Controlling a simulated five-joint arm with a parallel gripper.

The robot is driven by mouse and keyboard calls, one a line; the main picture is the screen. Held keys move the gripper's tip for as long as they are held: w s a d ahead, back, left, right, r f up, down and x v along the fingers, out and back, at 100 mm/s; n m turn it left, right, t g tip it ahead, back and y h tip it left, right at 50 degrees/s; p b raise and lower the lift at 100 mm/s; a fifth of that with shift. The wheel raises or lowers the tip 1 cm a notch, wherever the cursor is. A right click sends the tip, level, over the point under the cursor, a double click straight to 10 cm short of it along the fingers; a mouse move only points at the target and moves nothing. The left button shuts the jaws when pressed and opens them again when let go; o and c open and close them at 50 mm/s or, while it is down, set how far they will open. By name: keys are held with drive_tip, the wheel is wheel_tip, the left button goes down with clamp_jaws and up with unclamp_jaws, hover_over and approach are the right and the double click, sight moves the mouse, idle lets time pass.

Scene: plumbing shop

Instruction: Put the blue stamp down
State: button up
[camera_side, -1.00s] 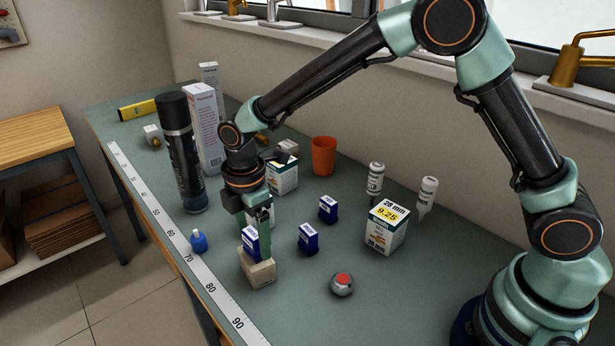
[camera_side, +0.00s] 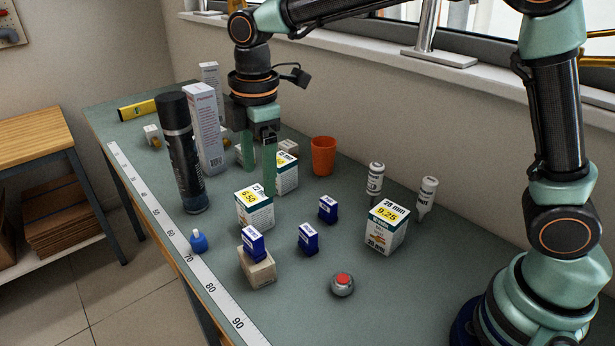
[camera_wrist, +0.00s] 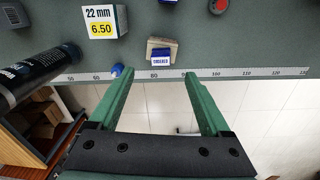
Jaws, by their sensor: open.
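A blue stamp (camera_side: 253,242) with a white label stands on a small beige block (camera_side: 259,270) near the ruler edge of the bench. In the wrist view the blue stamp (camera_wrist: 161,57) shows on the block (camera_wrist: 152,44), ahead of my fingers. My gripper (camera_side: 259,172) is open and empty, raised above and behind the stamp, apart from it. In the wrist view its two green fingers (camera_wrist: 157,72) are spread wide with nothing between them. Two more blue stamps, one nearer (camera_side: 308,238) and one farther (camera_side: 327,209), stand on the bench to the right.
A 6.50 box (camera_side: 255,211) stands just behind the stamp, and a 9.25 box (camera_side: 386,228) to the right. A dark spray can (camera_side: 181,155), a blue-capped bottle (camera_side: 198,241), an orange cup (camera_side: 323,155) and a red-topped button (camera_side: 342,285) stand around. The front right bench is clear.

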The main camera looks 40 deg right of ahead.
drive_tip(key=s+d+r+m+t, duration=0.1)
drive_tip(key=s+d+m+t, duration=0.1)
drive_tip(key=s+d+m, duration=0.4)
drive_tip(key=s+d+r+m+t, duration=0.2)
drive_tip(key=s+d+m+t, duration=0.1)
drive_tip(key=s+d+m, duration=0.4)
drive_tip(key=d+m, duration=0.3)
drive_tip(key=d, duration=0.1)
drive_tip(key=shift+d, duration=0.3)
drive_tip(key=shift+r, duration=0.1)
idle(1.2)
drive_tip(key=shift+o, duration=1.4)
drive_tip(key=shift+w, duration=0.1)
